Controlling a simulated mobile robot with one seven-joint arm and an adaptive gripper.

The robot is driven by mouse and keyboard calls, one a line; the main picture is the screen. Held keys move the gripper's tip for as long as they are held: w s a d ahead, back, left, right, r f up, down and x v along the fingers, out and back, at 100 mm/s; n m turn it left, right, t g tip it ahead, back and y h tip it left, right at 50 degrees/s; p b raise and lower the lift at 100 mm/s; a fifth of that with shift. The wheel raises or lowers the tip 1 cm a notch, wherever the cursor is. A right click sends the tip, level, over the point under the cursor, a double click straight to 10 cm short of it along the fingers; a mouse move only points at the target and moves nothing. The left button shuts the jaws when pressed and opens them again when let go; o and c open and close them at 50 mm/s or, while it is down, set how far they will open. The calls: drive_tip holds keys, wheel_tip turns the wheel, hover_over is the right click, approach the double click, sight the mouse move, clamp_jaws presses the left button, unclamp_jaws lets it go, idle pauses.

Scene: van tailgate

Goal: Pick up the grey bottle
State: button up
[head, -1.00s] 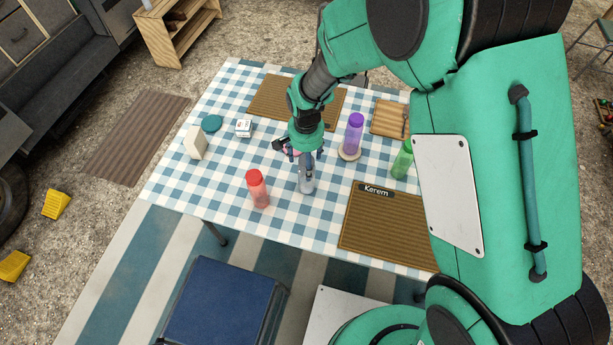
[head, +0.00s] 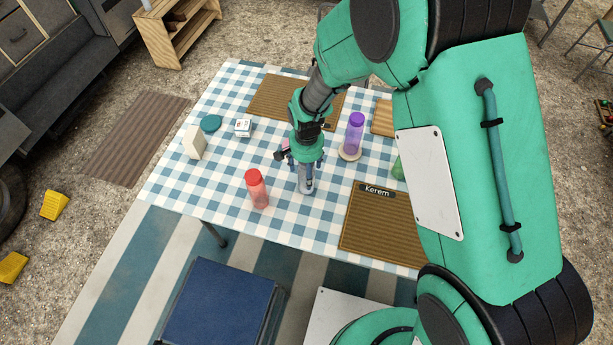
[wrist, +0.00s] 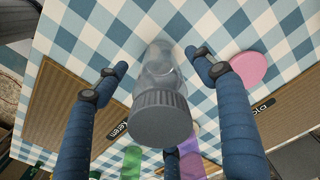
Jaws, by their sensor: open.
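The grey bottle (wrist: 161,117) stands on the checked table, with its ribbed grey cap toward the wrist camera. In the head view the bottle (head: 305,184) shows only in part below my gripper, which hides its top. My gripper (head: 305,172) is over the bottle, pointing down. In the wrist view my gripper (wrist: 158,75) is open, with blue fingers on both sides of the bottle and a gap on each side. A third finger shows at the bottom of that view, partly behind the cap.
A red bottle (head: 257,189) stands left of my gripper. A purple bottle (head: 354,134) stands on a round coaster to the right, and a green bottle (head: 397,170) is partly hidden by my arm. The "Kerem" placemat (head: 380,225) lies at the front right.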

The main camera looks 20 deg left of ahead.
idle(0.3)
drive_tip(key=c, duration=1.6)
drive_tip(key=shift+o, duration=0.2)
drive_tip(key=shift+r, duration=0.15)
drive_tip(key=s+d+r+p, duration=0.1)
drive_tip(key=s+d+r, duration=0.1)
drive_tip(key=s+d, duration=0.2)
drive_tip(key=s+d+r+p, duration=0.2)
drive_tip(key=s+d, duration=0.3)
drive_tip(key=s, duration=0.4)
drive_tip(key=shift+d+r, duration=0.15)
drive_tip(key=shift+r, duration=0.2)
